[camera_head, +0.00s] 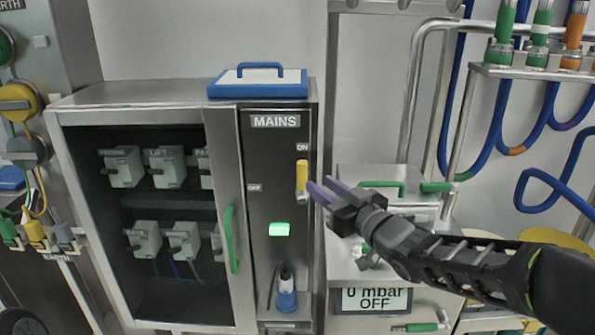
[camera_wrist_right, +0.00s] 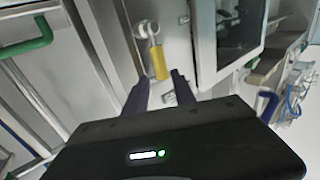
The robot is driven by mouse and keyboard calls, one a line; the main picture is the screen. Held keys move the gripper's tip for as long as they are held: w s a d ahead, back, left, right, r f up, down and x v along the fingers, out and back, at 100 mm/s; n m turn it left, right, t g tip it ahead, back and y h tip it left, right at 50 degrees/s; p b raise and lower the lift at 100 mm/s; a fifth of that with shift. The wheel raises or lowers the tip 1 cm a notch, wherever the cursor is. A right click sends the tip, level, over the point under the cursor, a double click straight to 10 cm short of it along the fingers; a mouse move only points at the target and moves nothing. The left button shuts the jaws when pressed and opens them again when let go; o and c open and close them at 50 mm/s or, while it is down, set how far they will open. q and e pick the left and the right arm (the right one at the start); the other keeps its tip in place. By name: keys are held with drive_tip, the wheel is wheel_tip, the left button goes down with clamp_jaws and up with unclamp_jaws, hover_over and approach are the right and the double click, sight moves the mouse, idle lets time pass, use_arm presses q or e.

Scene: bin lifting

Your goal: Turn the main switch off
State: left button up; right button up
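The main switch is a yellow lever (camera_head: 302,176) on the dark MAINS panel (camera_head: 257,160). It points up, next to the ON label, and the OFF label is to its lower left. A green light (camera_head: 279,229) glows below it. My right gripper (camera_head: 319,190) is just right of the lever, its two purple fingers pointing at it. In the right wrist view the yellow lever (camera_wrist_right: 159,62) shows just beyond and between the fingertips (camera_wrist_right: 160,82). The fingers are apart with nothing between them. My left gripper is not in view.
A glass-fronted cabinet (camera_head: 221,220) with a green handle (camera_head: 231,240) stands left of the panel. A blue-and-white case (camera_head: 258,83) lies on top. A blue plug (camera_head: 286,295) sits below the light. A box with a "0 mbar OFF" display (camera_head: 374,299) stands right, under my arm.

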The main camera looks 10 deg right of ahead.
sight(305, 175)
drive_tip(key=p+x, duration=0.1)
drive_tip(key=x, duration=0.7)
drive_tip(key=shift+w+a+f, duration=0.1)
drive_tip(key=shift+a+f, duration=0.05)
clamp_jaws()
idle(0.3)
idle(1.1)
